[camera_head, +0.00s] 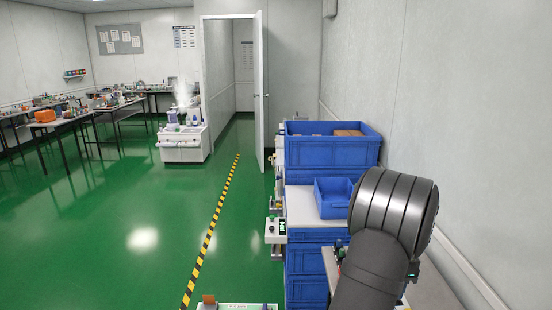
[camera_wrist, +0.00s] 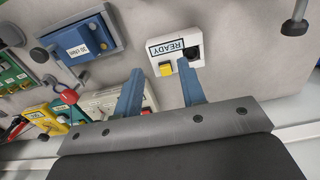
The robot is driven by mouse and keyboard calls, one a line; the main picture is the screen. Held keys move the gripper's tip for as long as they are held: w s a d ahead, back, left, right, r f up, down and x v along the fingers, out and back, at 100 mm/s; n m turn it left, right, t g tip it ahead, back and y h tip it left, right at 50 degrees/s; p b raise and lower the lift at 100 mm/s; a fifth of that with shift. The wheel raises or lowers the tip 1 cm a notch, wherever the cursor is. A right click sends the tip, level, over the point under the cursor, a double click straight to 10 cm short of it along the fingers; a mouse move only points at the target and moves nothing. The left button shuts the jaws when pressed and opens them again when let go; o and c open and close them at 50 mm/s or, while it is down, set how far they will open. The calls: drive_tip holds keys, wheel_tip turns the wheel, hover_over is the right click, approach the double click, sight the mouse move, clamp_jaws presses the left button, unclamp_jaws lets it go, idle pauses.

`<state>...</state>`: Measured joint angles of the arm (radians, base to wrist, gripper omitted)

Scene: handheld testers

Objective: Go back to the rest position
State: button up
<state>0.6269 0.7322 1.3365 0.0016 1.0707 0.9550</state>
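My gripper (camera_wrist: 160,68) shows in the wrist view as two blue fingers set apart, with nothing held between them. It is open. A white READY tester (camera_wrist: 174,55) with a yellow button and a dark round part lies just past the fingertips; I cannot tell whether the right finger touches it. In the camera_head view my dark grey arm fills the lower right, and my gripper is hidden there.
Around the fingers lie a blue tester (camera_wrist: 82,45), a yellow tester (camera_wrist: 48,120) and a green tester (camera_wrist: 15,75) on a grey surface. Blue crates (camera_head: 330,150) and a small blue bin (camera_head: 333,199) stand left of my arm; a wall (camera_head: 480,130) is to its right.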

drive_tip(key=w+a+r+m, duration=0.2)
drive_tip(key=w+a, duration=0.1)
drive_tip(key=w, duration=0.5)
drive_tip(key=w+a+r+m, duration=0.1)
drive_tip(key=w+a+r, duration=0.15)
drive_tip(key=w, duration=0.45)
wheel_tip(320, 180, down, 6)
drive_tip(key=a, duration=0.1)
drive_tip(key=r, duration=0.1)
drive_tip(key=s+d+r, duration=0.1)
drive_tip(key=r, duration=0.1)
drive_tip(key=s+r, duration=0.1)
drive_tip(key=r, duration=0.1)
drive_tip(key=shift+s+d, duration=0.1)
drive_tip(key=shift+d, duration=0.3)
drive_tip(key=shift+s+d+f+n, duration=0.15)
drive_tip(key=shift+s+d+n, duration=0.2)
drive_tip(key=shift+s, duration=0.25)
